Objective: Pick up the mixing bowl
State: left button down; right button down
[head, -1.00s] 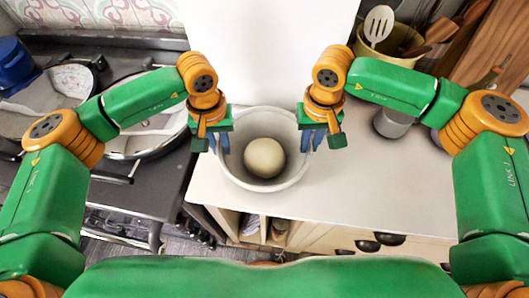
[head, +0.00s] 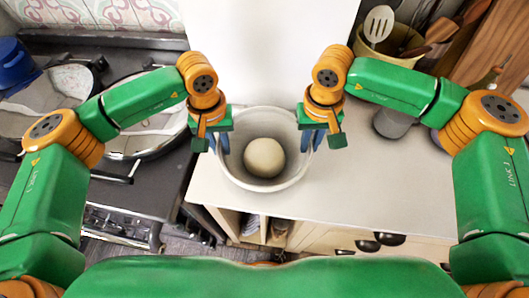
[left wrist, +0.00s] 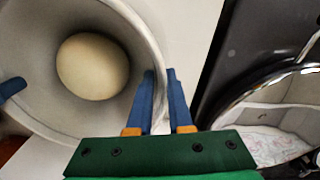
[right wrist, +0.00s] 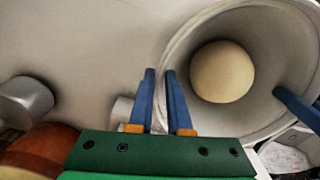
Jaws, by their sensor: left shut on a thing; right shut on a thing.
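The pale grey mixing bowl (head: 240,176) is upright at the counter's edge, with a round ball of dough (head: 264,157) inside. My left gripper (head: 218,143) is shut on the bowl's left rim. In the left wrist view its fingers (left wrist: 162,85) straddle the bowl wall (left wrist: 150,45). My right gripper (head: 312,140) is shut on the opposite, right rim. In the right wrist view its fingers (right wrist: 160,85) straddle the wall (right wrist: 178,50). Whether the bowl's base touches the counter is hidden.
The white counter (head: 350,190) is clear to the bowl's right. A stove with a large pan (head: 150,143) is on the left. A grey cylinder (head: 392,122) and a utensil pot (head: 390,42) stand at the right. Drawers and open shelves are below.

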pick_arm(q)
jog(key=shift+w+r, duration=0.1)
jog(key=shift+r, duration=0.05)
pick_arm(e)
jog(key=shift+w+r, duration=0.1)
dwell(0.3)
